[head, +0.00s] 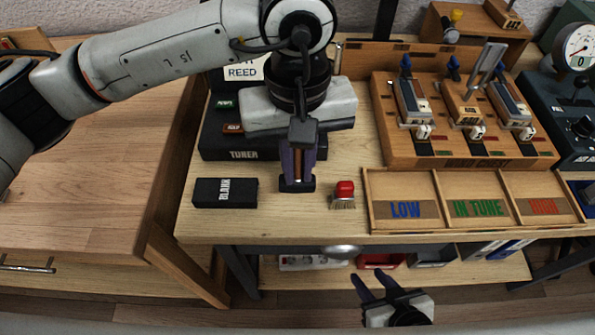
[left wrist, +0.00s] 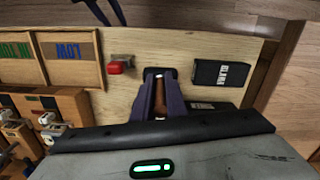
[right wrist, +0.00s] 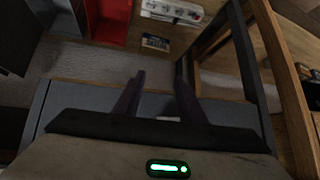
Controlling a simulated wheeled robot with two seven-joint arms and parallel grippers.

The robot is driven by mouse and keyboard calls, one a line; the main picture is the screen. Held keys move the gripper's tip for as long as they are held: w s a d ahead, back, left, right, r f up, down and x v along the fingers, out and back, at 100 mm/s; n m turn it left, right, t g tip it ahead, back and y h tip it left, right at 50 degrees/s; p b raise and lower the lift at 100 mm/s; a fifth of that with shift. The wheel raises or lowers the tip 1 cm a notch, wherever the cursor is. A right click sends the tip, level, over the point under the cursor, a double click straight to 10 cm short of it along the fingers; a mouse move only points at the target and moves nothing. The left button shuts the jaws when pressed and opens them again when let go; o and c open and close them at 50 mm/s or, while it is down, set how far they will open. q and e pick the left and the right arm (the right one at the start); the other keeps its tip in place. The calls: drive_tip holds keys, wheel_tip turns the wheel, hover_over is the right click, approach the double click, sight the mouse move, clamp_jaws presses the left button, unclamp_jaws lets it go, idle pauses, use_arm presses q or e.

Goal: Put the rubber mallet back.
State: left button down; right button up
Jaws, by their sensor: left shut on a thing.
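My left gripper (head: 297,178) is shut on the rubber mallet, over the front of the workbench. The mallet's brown handle (left wrist: 160,98) shows between the purple fingers in the left wrist view. A dark block (head: 297,186) shows at the fingertips, apparently the mallet's head; the fingers hide part of it, and I cannot tell whether it touches the bench. My right gripper (head: 374,287) is open and empty, low in front of the bench; its spread fingers (right wrist: 160,95) also show in the right wrist view.
Labelled trays (head: 403,187) and a wooden key stand (head: 470,150) are at right. Bins sit on a lower shelf (head: 315,276).

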use_arm(q)
drive_tip(key=shift+f, duration=1.25)
drive_tip(key=shift+f, duration=0.25)
drive_tip(key=c, duration=1.8)
unclamp_jaws()
drive_tip(key=shift+o, duration=0.2)
drive_tip(key=shift+r, duration=0.1)
drive_tip(key=shift+r, duration=0.35)
wheel_tip(320, 180, up, 12)
drive_tip(key=shift+f, duration=0.2)
